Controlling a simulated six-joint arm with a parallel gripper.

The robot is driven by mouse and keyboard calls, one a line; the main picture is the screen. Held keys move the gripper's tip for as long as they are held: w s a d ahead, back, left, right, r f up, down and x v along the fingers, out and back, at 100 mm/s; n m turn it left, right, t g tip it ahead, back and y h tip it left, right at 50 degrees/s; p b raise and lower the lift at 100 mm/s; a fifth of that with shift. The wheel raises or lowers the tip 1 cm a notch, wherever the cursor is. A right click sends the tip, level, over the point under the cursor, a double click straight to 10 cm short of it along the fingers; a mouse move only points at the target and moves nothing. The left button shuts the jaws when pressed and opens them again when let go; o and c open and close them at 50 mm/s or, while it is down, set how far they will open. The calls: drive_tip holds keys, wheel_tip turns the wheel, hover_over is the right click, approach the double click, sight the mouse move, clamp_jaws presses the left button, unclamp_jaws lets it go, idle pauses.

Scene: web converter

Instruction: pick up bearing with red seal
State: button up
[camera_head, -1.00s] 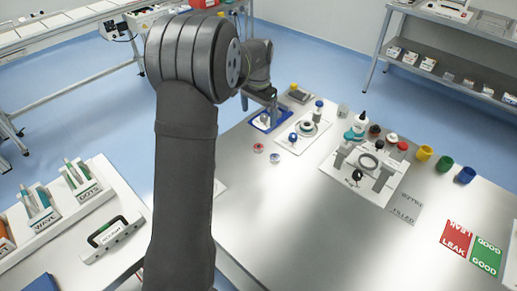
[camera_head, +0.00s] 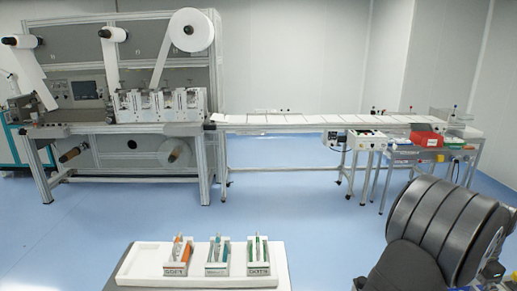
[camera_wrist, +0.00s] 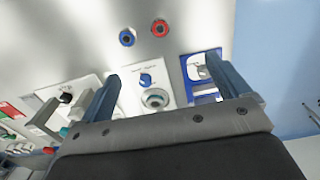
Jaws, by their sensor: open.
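The bearing with the red seal (camera_wrist: 160,28) lies on the pale tabletop near the top of the wrist view. It is a small ring with a dark centre. A similar bearing with a blue seal (camera_wrist: 127,38) lies beside it, to its left and apart from it. My gripper (camera_wrist: 162,67) is open, with its two fingers wide apart and nothing between them. Both bearings lie beyond the fingertips in the picture, apart from them. The head view shows neither bearing and not my gripper's jaws.
In the wrist view, a white plate (camera_wrist: 135,104) with a blue-topped part and a ring, and a blue-framed tray (camera_wrist: 190,84), are near the fingers. The head view shows a web converter (camera_head: 120,60), a conveyor (camera_head: 300,120) and an orange-pen holder (camera_head: 178,268).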

drive_tip(key=c, duration=0.6)
drive_tip(key=s+a+n+t+h, duration=0.1)
drive_tip(key=s+a+n+h, duration=0.15)
drive_tip(key=a+n, duration=0.2)
drive_tip(key=x, duration=0.8)
drive_tip(key=w+x, duration=0.1)
drive_tip(key=x, duration=0.3)
drive_tip(key=shift+d+f, duration=0.15)
drive_tip(key=shift+f, duration=0.1)
drive_tip(key=shift+h, duration=0.25)
drive_tip(key=shift+x, duration=2.7)
